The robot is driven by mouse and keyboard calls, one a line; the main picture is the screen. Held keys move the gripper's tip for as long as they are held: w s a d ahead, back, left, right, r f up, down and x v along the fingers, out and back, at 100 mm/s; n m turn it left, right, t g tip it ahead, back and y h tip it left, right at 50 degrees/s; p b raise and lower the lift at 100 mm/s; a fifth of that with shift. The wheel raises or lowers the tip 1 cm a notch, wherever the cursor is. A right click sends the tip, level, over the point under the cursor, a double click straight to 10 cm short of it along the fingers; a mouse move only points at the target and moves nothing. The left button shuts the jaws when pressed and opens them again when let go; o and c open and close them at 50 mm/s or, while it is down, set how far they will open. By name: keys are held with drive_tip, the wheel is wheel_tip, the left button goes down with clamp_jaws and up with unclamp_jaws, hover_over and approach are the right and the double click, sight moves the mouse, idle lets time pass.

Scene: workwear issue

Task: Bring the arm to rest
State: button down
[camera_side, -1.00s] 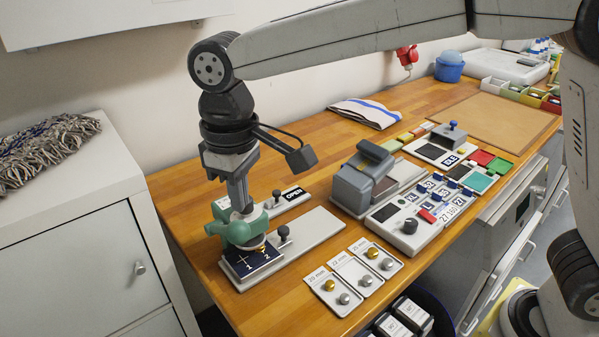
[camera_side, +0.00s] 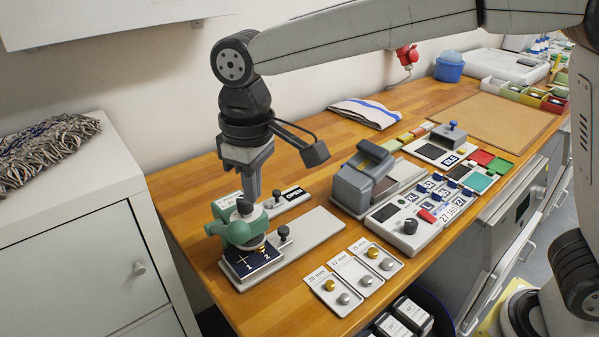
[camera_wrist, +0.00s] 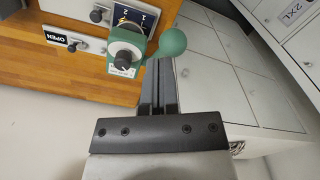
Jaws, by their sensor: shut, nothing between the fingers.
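My gripper (camera_side: 252,192) points down and is shut and empty. In the side view it hangs above and slightly behind the dark knob of the green press (camera_side: 240,226), apart from it as far as I can tell.
The wooden bench (camera_side: 305,222) carries an OPEN sign slide (camera_side: 290,196), a grey device (camera_side: 359,181), a button tray (camera_side: 354,273) and a panel of tags (camera_side: 436,206). A white cabinet (camera_side: 95,240) stands at the left. The air above the press's right side is free.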

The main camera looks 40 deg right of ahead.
drive_tip(key=s+d+f+m+t, duration=0.1)
drive_tip(key=d+f+m, duration=0.1)
drive_tip(key=d+f, duration=0.4)
drive_tip(key=s+d+f+m, duration=0.1)
drive_tip(key=d+f, duration=0.2)
drive_tip(key=d, duration=0.5)
drive_tip(key=s+d+f+m+t, duration=0.1)
drive_tip(key=s+d+f+m, duration=0.1)
drive_tip(key=s+d+f, duration=0.5)
drive_tip(key=s+d, duration=0.1)
drive_tip(key=d, duration=0.3)
drive_tip(key=shift+s+f+m, duration=0.2)
drive_tip(key=shift+m, duration=0.1)
